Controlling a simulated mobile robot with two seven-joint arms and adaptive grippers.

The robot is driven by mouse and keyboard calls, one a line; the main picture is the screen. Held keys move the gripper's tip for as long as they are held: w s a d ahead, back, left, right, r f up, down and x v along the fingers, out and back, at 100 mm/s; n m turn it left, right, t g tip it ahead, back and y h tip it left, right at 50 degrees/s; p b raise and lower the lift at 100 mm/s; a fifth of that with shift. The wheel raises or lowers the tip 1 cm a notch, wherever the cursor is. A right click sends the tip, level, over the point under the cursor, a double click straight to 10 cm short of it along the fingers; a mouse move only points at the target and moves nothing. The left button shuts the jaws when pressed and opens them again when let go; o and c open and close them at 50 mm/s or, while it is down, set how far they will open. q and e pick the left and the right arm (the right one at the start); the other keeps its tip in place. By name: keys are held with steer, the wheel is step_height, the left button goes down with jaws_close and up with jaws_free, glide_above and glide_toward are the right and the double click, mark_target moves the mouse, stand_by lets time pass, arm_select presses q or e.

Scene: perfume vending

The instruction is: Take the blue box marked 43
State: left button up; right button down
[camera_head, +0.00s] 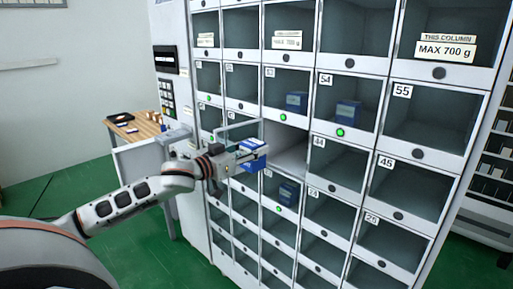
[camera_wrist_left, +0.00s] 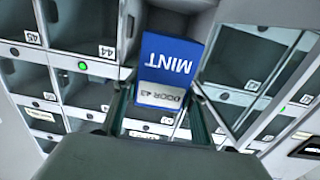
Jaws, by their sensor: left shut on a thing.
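A blue box (camera_head: 252,157) with a white label is held in my left gripper (camera_head: 246,157), in front of the locker wall. In the left wrist view the blue box (camera_wrist_left: 170,58) reads "MINT" and "DOOR 43" upside down, between the fingers of my left gripper (camera_wrist_left: 158,95), which is shut on it. An open, empty compartment (camera_head: 291,158) lies just to the right of the box in the head view. My right gripper is in neither view.
Other blue boxes sit behind doors: one in the row above (camera_head: 296,102), one in compartment 54 (camera_head: 348,113), one below (camera_head: 288,193). Several green lights are lit. A wooden-topped table (camera_head: 136,128) stands left of the locker. Green floor (camera_head: 120,245) is clear at lower left.

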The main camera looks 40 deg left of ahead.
arm_select(q)
steer(key=s+a, duration=0.1)
steer(key=s, duration=1)
steer(key=shift+s+a, duration=0.15)
steer(key=shift+a, duration=0.05)
